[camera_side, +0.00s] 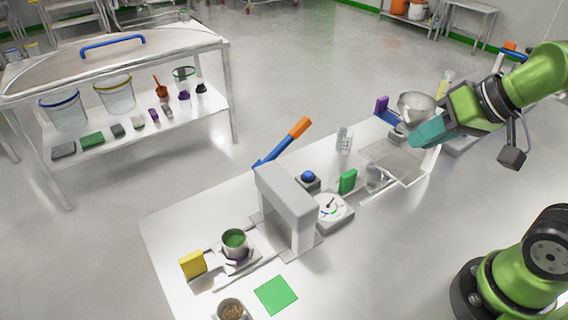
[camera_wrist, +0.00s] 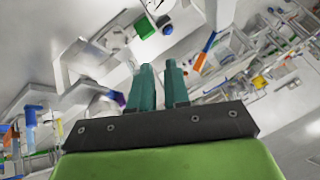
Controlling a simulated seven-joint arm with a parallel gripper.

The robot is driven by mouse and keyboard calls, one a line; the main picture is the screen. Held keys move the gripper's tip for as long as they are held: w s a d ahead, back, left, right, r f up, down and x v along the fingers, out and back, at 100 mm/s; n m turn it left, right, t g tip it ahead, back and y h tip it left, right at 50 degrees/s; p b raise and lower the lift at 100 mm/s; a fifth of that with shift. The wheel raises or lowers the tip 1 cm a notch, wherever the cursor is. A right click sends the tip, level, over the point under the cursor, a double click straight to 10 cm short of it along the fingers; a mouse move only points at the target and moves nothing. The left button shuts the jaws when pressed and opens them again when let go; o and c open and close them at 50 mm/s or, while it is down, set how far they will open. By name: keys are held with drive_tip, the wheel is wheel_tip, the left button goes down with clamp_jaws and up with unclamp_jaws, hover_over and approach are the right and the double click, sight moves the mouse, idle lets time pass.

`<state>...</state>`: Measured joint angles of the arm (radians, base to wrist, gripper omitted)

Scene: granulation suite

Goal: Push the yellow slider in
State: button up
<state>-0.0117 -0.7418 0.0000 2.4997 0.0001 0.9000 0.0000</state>
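The yellow slider (camera_side: 193,264) is an upright yellow block at the left end of a rail on the white table in the side view. It stands out to the left of the grey press-like housing (camera_side: 287,198). A metal cup with green contents (camera_side: 235,241) sits between the slider and the housing. My gripper (camera_side: 421,136), with teal fingers, is high over the right end of the table, far from the slider. In the wrist view the fingers (camera_wrist: 159,68) have a narrow gap between them and hold nothing. I cannot pick out the yellow slider in the wrist view.
A blue lever with an orange end (camera_side: 287,140), a blue button (camera_side: 308,177), a dial (camera_side: 331,210) and a green block (camera_side: 348,181) stand around the housing. A metal bowl (camera_side: 416,107) is by my gripper. A green square (camera_side: 276,295) and a cup of brown granules (camera_side: 231,310) are in front.

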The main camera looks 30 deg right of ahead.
drive_tip(key=o, duration=0.4)
drive_tip(key=shift+w+a+f+n+g, duration=0.3)
drive_tip(key=shift+w+a+f, duration=0.1)
drive_tip(key=shift+a, duration=0.2)
drive_tip(key=shift+w+a+f+n+g, duration=0.2)
drive_tip(key=shift+w+a+f+g, duration=0.15)
drive_tip(key=shift+a, duration=0.25)
drive_tip(key=n+g+y, duration=0.2)
drive_tip(key=n+g, duration=0.4)
drive_tip(key=n, duration=1.5)
approach(191, 255)
drive_tip(key=x, duration=1.2)
drive_tip(key=shift+a+f, duration=0.1)
drive_tip(key=shift+f, duration=0.15)
drive_tip(key=shift+c, duration=0.2)
clamp_jaws()
